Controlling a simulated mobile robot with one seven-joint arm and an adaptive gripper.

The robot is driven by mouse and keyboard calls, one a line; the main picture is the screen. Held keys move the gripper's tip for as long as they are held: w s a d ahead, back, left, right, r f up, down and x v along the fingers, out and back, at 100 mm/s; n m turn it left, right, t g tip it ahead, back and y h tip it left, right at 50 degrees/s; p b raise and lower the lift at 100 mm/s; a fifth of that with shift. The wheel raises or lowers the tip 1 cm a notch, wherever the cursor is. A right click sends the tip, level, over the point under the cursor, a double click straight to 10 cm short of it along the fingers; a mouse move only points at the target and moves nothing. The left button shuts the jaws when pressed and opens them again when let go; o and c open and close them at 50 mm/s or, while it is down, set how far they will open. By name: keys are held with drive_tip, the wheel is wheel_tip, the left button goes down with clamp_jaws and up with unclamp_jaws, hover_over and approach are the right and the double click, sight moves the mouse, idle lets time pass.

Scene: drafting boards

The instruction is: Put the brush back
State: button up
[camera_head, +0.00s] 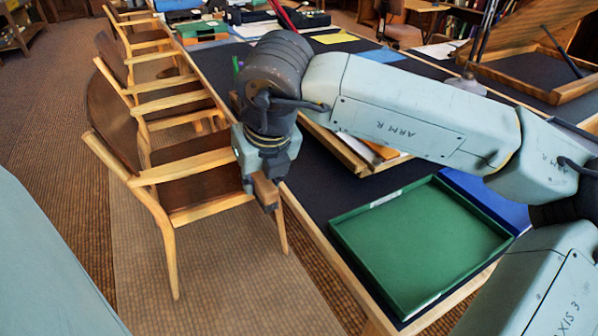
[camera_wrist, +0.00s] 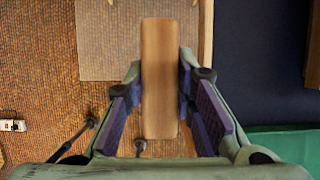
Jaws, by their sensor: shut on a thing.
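My gripper (camera_head: 264,180) hangs beside the long left edge of the table, next to the nearest chair. In the wrist view my gripper (camera_wrist: 160,75) has its two fingers on either side of a brown wooden block, the brush (camera_wrist: 159,105), and is shut on it. The brush (camera_head: 264,191) shows as a small brown piece between the fingers in the head view. Its bristles cannot be made out. Floor shows behind the brush in the wrist view.
A green tray (camera_head: 420,245) lies empty on the dark tabletop (camera_head: 330,188), over a blue sheet or folder (camera_head: 490,200). A wooden tray (camera_head: 345,150) with papers is partly hidden behind my arm. Wooden chairs (camera_head: 190,165) line the table's left side.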

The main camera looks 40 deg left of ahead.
drive_tip(key=p, duration=0.3)
hover_over(294, 164)
drive_tip(key=d, duration=0.1)
drive_tip(key=shift+s+d+f, duration=0.2)
drive_tip(key=shift+s+f, duration=0.15)
drive_tip(key=shift+f, duration=0.4)
drive_tip(key=shift+f+p, duration=0.5)
drive_tip(key=shift+f, duration=1.25)
drive_tip(key=shift+f, duration=0.2)
drive_tip(key=o, duration=0.6)
drive_tip(key=shift+b, duration=0.3)
drive_tip(key=shift+c, duration=0.2)
drive_tip(key=o, duration=0.5)
drive_tip(key=shift+c, duration=0.2)
drive_tip(key=shift+r+p, duration=0.2)
drive_tip(key=shift+p, duration=0.15)
drive_tip(key=b+v, duration=0.1)
drive_tip(key=v, duration=1.1)
